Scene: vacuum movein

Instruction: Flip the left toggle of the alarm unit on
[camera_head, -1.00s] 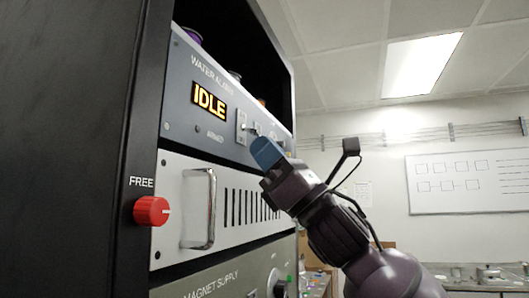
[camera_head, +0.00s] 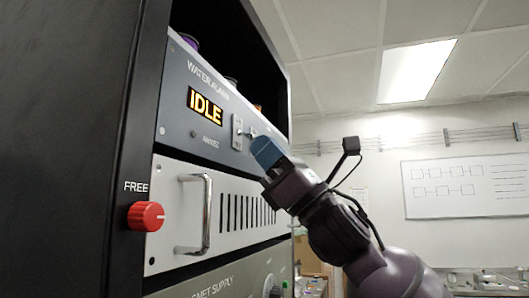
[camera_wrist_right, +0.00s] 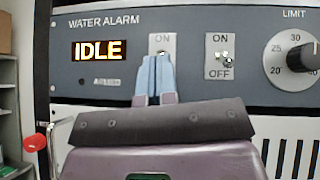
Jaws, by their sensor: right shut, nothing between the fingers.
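The alarm unit (camera_head: 198,85) is a blue-grey panel marked WATER ALARM with a lit IDLE display. It also shows in the right wrist view (camera_wrist_right: 100,85). Its left toggle (camera_wrist_right: 163,43) sits on a white plate marked ON; my fingers hide the plate's lower part. The right toggle (camera_wrist_right: 222,57) shows its plate marked ON and OFF. My right gripper (camera_head: 265,150) is shut and empty, its blue fingers (camera_wrist_right: 154,72) just in front of the left toggle's plate. I cannot tell whether they touch the lever. My left gripper is not in view.
A LIMIT knob (camera_wrist_right: 303,57) is right of the toggles. Below the alarm unit is a white panel with a metal handle (camera_head: 205,215). A red knob (camera_head: 146,216) marked FREE sticks out from the rack's side. The room right of the rack is open.

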